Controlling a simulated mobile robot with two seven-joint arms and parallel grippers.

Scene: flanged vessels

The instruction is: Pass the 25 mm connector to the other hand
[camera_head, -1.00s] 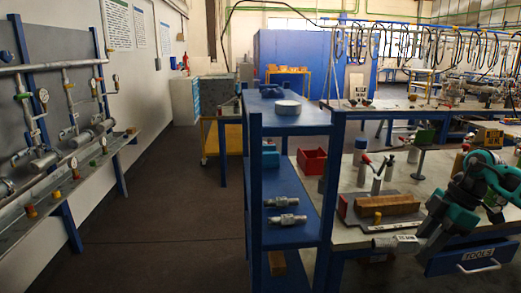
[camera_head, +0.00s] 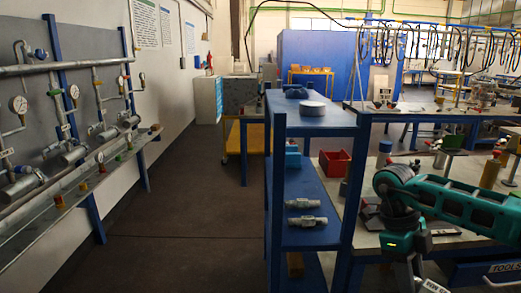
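My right arm comes in from the right, its wrist pointing down. Two grey metal fittings, an upper one (camera_head: 304,203) and a lower one (camera_head: 307,221), lie on the middle shelf of the blue rack, left of my arm. No size marking is readable on them. My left gripper is out of view.
The blue rack (camera_head: 312,123) stands left of the workbench. A red bin (camera_head: 334,163) sits on the bench behind my arm. A wall panel with pipes and gauges (camera_head: 75,92) is at the left. The dark floor (camera_head: 190,215) between them is clear.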

